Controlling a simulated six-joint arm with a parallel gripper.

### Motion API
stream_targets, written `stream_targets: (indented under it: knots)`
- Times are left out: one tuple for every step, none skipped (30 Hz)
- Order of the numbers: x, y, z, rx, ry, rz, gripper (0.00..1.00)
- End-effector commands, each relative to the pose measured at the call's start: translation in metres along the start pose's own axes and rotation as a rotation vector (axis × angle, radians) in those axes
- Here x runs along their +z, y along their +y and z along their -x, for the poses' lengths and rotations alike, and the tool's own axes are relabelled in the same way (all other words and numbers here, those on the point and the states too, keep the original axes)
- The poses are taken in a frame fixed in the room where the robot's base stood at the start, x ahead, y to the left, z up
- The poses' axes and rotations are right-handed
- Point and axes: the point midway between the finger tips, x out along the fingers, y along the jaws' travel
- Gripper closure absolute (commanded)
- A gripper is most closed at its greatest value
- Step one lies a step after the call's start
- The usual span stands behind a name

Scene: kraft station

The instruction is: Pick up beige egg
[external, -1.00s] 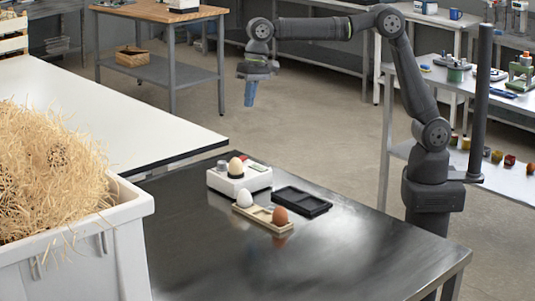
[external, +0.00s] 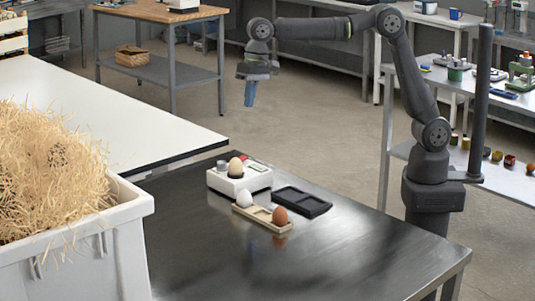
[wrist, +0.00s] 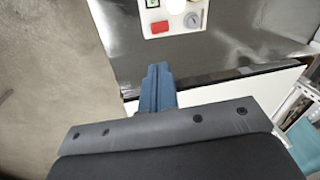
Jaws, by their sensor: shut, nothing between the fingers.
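The beige egg (external: 235,167) sits upright in a dark cup on top of a white device (external: 240,182) on the dark metal table. My gripper (external: 249,104) hangs in the air above and behind the device, pointing down, with its blue fingers shut and empty. In the wrist view the blue fingers (wrist: 157,75) are together near the table edge, and the device's front panel (wrist: 172,16) shows at the top. A pale round shape at the top edge there is cut off, and I cannot tell if it is the egg.
A wooden holder (external: 261,223) in front of the device carries a white egg (external: 244,198) and a brown egg (external: 280,216). A black tray (external: 301,202) lies right of it. A white bin of straw (external: 75,240) stands at the left. The table's front right is clear.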

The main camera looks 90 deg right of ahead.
Motion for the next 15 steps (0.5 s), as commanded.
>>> stream_targets:
  knots:
    - [0.0, 0.0, 0.0, 0.0, 0.0, 0.0, 1.0]
    - [0.0, 0.0, 0.0, 0.0, 0.0, 0.0, 1.0]
    - [0.0, 0.0, 0.0, 0.0, 0.0, 0.0, 1.0]
    - [0.0, 0.0, 0.0, 0.0, 0.0, 0.0, 1.0]
    - [0.0, 0.0, 0.0, 0.0, 0.0, 0.0, 1.0]
    - [0.0, 0.0, 0.0, 0.0, 0.0, 0.0, 1.0]
    - [0.0, 0.0, 0.0, 0.0, 0.0, 0.0, 1.0]
    - [0.0, 0.0, 0.0, 0.0, 0.0, 0.0, 1.0]
    - [0.0, 0.0, 0.0, 0.0, 0.0, 0.0, 1.0]
    - [0.0, 0.0, 0.0, 0.0, 0.0, 0.0, 1.0]
    - [0.0, 0.0, 0.0, 0.0, 0.0, 0.0, 1.0]
    - [0.0, 0.0, 0.0, 0.0, 0.0, 0.0, 0.92]
    - [0.0, 0.0, 0.0, 0.0, 0.0, 0.0, 0.86]
    - [0.0, 0.0, 0.0, 0.0, 0.0, 0.0, 0.8]
    - [0.0, 0.0, 0.0, 0.0, 0.0, 0.0, 0.72]
